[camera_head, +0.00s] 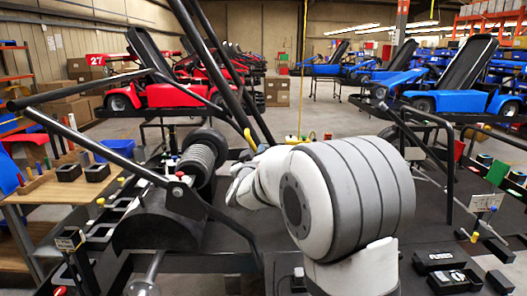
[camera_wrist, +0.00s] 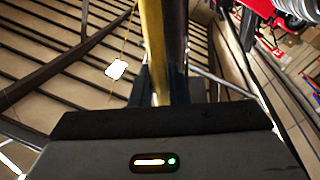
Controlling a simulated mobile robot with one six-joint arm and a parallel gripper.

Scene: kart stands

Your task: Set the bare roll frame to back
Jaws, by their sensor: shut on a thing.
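Black tubes of a roll frame (camera_head: 222,75) rise steeply from the middle of the stand in the head view and lean back toward the upper left. A yellow band (camera_head: 250,139) marks one tube near its lower end. In the wrist view my gripper (camera_wrist: 168,97) is shut on a bar with a yellow stripe (camera_wrist: 155,45), which runs up between the dark fingers. I take this bar to be part of the roll frame. In the head view my white arm hides the fingers and the grip.
A wooden bench (camera_head: 60,185) with a blue bin (camera_head: 113,149) is at the left. Red (camera_head: 180,95) and blue (camera_head: 455,101) karts stand behind. Small black boxes (camera_head: 455,281) lie at the lower right.

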